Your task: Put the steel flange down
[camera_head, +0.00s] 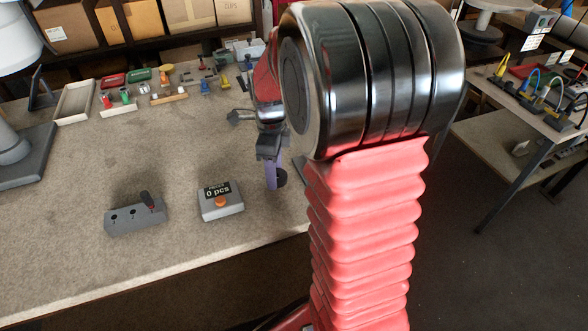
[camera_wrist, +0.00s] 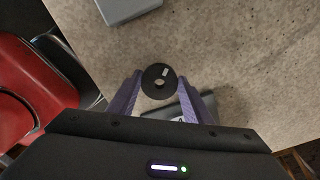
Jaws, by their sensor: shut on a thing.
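The steel flange is a dark round disc (camera_wrist: 149,77) with a hole in its middle and a small light label. It sits between the two purple fingers of my gripper (camera_wrist: 159,78), near their tips, and the fingers are shut on it. In the head view my gripper (camera_head: 271,178) points down over the right part of the workbench, and the dark flange (camera_head: 282,178) shows partly beside the fingers. The gap between flange and bench top is hard to judge.
A counter box reading "0 pcs" (camera_head: 220,201) and a grey switch box (camera_head: 136,217) stand left of my gripper on the workbench (camera_head: 80,175). A grey object (camera_wrist: 180,106) lies beneath the fingers, partly hidden. Bare bench surrounds these.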

